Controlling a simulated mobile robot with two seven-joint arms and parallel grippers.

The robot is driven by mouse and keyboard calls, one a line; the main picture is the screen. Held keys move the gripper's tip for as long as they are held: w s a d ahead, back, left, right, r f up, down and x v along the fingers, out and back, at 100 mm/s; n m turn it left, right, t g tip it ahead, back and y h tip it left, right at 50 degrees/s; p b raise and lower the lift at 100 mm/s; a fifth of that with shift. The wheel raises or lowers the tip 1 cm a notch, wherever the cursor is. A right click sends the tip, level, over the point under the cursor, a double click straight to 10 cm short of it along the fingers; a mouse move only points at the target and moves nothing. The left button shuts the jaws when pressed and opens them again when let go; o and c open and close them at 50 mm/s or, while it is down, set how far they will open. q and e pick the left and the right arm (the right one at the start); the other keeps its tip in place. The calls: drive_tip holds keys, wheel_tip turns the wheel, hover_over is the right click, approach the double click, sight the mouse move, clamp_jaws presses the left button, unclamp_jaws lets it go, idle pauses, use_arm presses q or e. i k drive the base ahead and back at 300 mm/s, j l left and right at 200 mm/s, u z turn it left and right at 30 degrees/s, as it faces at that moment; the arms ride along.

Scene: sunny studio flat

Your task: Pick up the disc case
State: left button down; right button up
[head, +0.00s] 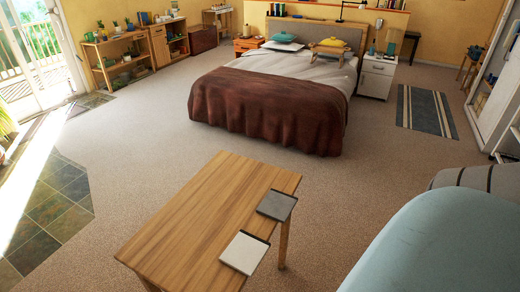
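Two flat, square, case-like things lie at the right edge of a wooden table (195,215). One is a grey square (277,204) near the far right corner. The other is a white square (244,252) with a dark edge, nearer to me. I cannot tell from this view which of them is the disc case, or whether both are cases. Each seems to reach to the table's edge or slightly past it. Neither of my grippers is in view.
A rounded light-blue piece of furniture (445,245) fills the lower right, close to the table. A bed (270,105) with a brown cover stands beyond. Open carpet (140,135) lies between table and bed and to the left. A striped rug (425,110) lies at right.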

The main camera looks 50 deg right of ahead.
sight(246, 251)
drive_tip(key=i+j+z, duration=0.1)
drive_tip(key=z, duration=0.3)
drive_tip(key=j+z, duration=0.1)
drive_tip(key=z, duration=0.25)
drive_tip(key=i+j+z, duration=0.1)
drive_tip(key=z, duration=0.3)
drive_tip(key=j+z, duration=0.2)
drive_tip(key=z, duration=0.15)
drive_tip(key=j+z, duration=0.45)
drive_tip(key=i+j+z, duration=0.1)
drive_tip(key=j+z, duration=0.2)
drive_tip(key=z, duration=0.15)
